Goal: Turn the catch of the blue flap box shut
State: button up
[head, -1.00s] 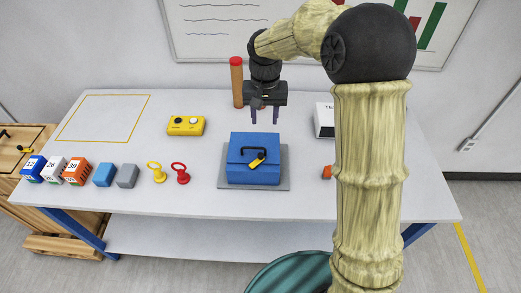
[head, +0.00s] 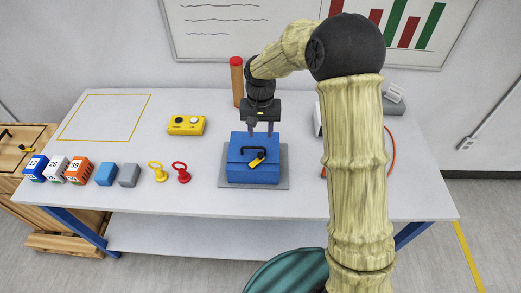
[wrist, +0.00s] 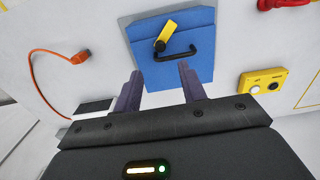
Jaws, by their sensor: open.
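The blue flap box (head: 240,173) stands on a grey mat (head: 283,181) in the middle of the table. It has a black handle (head: 262,149) and a yellow catch (head: 257,162), which sits at an angle on it. The blue box (wrist: 193,66), the handle (wrist: 180,57) and the catch (wrist: 166,33) also show in the wrist view. My gripper (head: 262,133) is open and empty, pointing down over the back edge of the box. In the wrist view my gripper's fingers (wrist: 160,85) are apart, short of the handle and catch. I cannot tell whether they touch the box.
Yellow (head: 158,172) and red (head: 182,172) ring pieces and several cubes line the front left. An orange cable (head: 391,155) lies at right. The back left is clear.

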aim_at(259, 154)
notch_tip(259, 154, down, 11)
jog(key=shift+r+p, duration=0.1)
jog(key=shift+p, duration=0.95)
jog(key=shift+c, duration=0.4)
grip_shut()
jog(key=shift+w+a+n, duration=0.1)
jog(key=shift+a+n, duration=0.05)
jog(key=shift+n, duration=0.55)
jog(key=shift+o, duration=0.4)
grip_release()
